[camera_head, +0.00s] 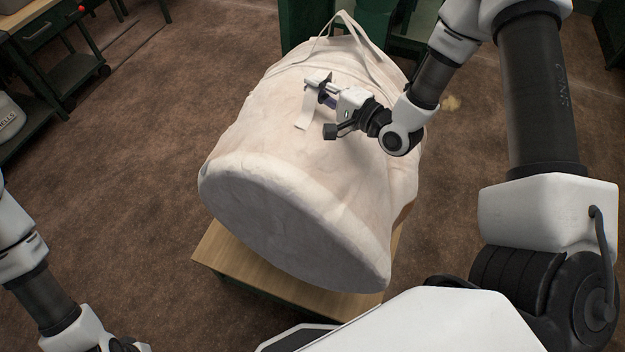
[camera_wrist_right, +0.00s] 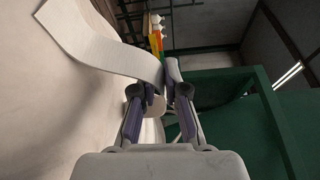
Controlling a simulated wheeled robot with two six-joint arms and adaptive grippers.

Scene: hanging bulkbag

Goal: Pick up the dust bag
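The dust bag, a large cream fabric bag (camera_head: 300,170), is tilted over a wooden-topped table, its round base facing me and its straps at the far end. It also fills the left of the right wrist view (camera_wrist_right: 50,110). My right gripper (camera_head: 318,84) is at the bag's upper side. In the right wrist view its fingers (camera_wrist_right: 165,78) are close together, with a pale fabric strap (camera_wrist_right: 100,45) running in between them; they appear shut on it. My left arm enters at the lower left, apart from the bag; its fingers are out of frame.
The wooden-topped table (camera_head: 225,257) is under the bag. Dark green structures (camera_head: 305,22) stand behind it, also in the right wrist view (camera_wrist_right: 235,120). A workbench (camera_head: 40,35) is at the upper left. Brown floor around the bag is mostly open.

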